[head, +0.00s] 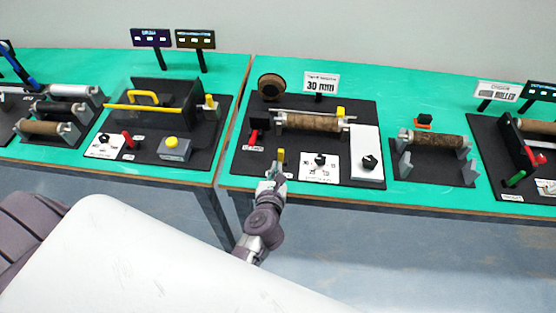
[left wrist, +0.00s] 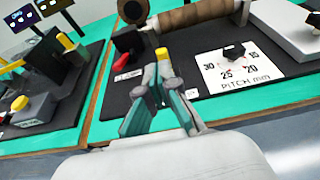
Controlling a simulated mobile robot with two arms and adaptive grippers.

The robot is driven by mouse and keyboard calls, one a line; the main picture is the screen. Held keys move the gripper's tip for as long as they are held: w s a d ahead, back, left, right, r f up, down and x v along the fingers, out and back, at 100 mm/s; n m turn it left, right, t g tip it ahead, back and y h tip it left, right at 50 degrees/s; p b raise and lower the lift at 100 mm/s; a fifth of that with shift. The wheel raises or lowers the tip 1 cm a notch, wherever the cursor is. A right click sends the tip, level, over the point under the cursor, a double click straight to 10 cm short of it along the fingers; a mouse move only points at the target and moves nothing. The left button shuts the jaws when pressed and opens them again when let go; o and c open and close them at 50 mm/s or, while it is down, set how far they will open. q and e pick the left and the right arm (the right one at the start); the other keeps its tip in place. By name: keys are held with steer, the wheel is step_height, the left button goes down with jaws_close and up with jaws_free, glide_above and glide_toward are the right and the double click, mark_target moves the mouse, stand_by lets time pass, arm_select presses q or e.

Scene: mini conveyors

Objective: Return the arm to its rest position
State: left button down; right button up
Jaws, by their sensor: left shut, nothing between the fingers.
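My left gripper (head: 276,172) is at the front edge of the middle station. Its fingers are shut with nothing between them. In the left wrist view the gripper (left wrist: 160,72) is in front of the black base, and a yellow-tipped part (left wrist: 162,53) shows right behind the fingertips. In the head view this yellow part (head: 281,155) stands just beyond the fingers; I cannot tell whether they touch it. My left arm (head: 262,222) reaches forward from below. My right gripper is not in view.
The middle station's black base (head: 345,108) carries a brown roller (head: 312,122), a red lever (head: 254,135) and a white pitch dial plate (head: 318,167). A station with a yellow handle (head: 143,97) is to the left. A loose-standing roller (head: 438,139) is to the right. Floor shows before the tables.

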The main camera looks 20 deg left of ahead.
arm_select(q)
steer(key=shift+v, duration=1.05)
steer(key=shift+f, duration=0.1)
